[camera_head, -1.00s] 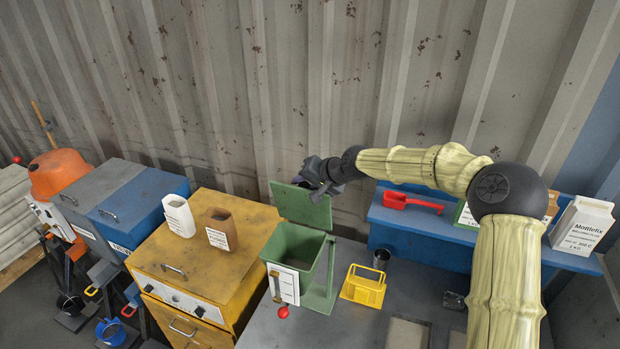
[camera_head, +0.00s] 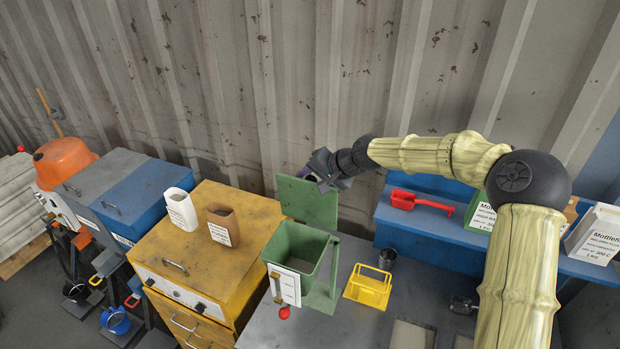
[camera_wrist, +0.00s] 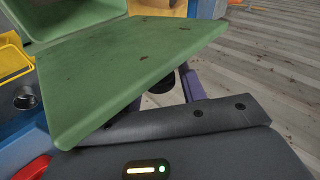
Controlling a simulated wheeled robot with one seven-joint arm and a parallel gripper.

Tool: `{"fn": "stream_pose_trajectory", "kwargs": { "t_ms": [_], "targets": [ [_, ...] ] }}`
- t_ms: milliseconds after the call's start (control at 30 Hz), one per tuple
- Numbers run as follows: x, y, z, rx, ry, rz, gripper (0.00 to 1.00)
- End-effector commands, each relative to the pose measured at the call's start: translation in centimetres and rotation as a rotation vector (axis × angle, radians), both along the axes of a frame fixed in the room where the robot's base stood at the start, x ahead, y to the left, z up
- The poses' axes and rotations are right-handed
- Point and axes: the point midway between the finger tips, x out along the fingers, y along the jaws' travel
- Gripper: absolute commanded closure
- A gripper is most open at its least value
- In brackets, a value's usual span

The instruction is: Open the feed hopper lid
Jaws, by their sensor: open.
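The feed hopper is an open-topped green box (camera_head: 294,250) with a white label and a red knob at its front, on the grey bench. Its flat green lid (camera_head: 311,203) stands raised at the back of the hopper, leaving the mouth uncovered. My gripper (camera_head: 313,174) is at the upper edge of the lid, with its jaws open. In the wrist view, the lid (camera_wrist: 130,65) lies across the front of the gripper and partly hides the purple fingers (camera_wrist: 192,86). Whether the fingers touch the lid is unclear.
A yellow rack (camera_head: 368,287) and dark cup (camera_head: 387,259) stand right of the hopper. A yellow cabinet (camera_head: 205,250) with two containers stands left. A blue shelf (camera_head: 420,220) holds a red scoop (camera_head: 420,202) and cartons. The corrugated wall is close behind.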

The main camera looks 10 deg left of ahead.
Motion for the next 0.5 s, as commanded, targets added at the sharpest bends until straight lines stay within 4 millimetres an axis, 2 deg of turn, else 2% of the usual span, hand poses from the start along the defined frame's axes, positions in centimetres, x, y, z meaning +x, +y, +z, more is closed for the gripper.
{"fn": "stream_pose_trajectory", "kwargs": {
  "t_ms": [367,500],
  "targets": [
    [-0.16,0.16,0.15,0.002,0.000,0.003,0.50],
    [-0.36,-0.62,0.73,0.002,0.000,0.000,0.50]
  ]
}}
